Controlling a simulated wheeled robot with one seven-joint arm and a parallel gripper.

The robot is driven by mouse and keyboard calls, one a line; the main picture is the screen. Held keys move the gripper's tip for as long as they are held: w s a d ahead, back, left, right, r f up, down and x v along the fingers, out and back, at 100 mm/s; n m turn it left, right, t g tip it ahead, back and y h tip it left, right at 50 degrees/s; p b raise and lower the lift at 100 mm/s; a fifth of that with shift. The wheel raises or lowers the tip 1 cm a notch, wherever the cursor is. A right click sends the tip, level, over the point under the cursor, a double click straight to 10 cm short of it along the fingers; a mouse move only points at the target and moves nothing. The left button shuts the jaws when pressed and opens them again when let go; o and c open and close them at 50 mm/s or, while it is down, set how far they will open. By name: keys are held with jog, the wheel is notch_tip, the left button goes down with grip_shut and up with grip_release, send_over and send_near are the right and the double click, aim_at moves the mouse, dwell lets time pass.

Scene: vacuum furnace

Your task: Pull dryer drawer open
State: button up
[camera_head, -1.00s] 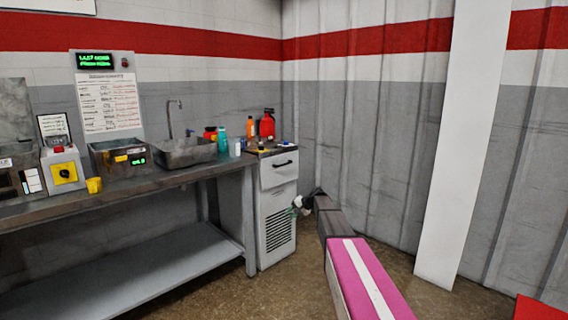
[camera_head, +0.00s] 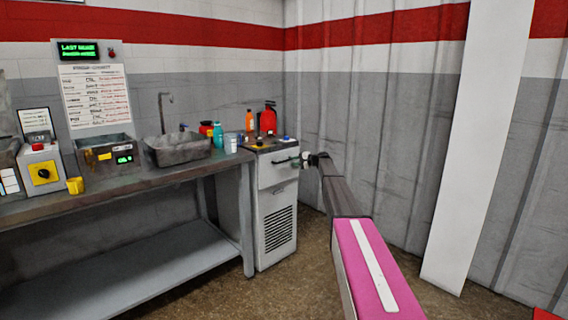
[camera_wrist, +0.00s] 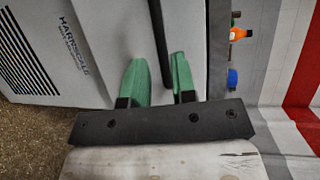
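The dryer (camera_head: 275,215) is a white cabinet with a dark vent grille, standing in the corner at the right end of the workbench. Its drawer (camera_head: 277,173) is the upper front panel and looks closed. A dark bar handle (camera_head: 284,161) runs across it. My gripper (camera_head: 303,160) is at the right end of the handle. In the wrist view, the handle (camera_wrist: 158,35) lies between the green fingers of my gripper (camera_wrist: 158,70). The fingers are apart, with a gap visible beside the bar.
The workbench (camera_head: 120,185) with a sink (camera_head: 178,148) stands left of the dryer. Bottles and a red extinguisher (camera_head: 268,118) stand on or behind the dryer top. A white pillar (camera_head: 487,150) stands at right. The floor before the dryer is clear.

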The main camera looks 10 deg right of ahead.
aim_at(284, 161)
jog(key=x, duration=0.7)
jog(key=shift+w+a+f, duration=0.1)
grip_shut()
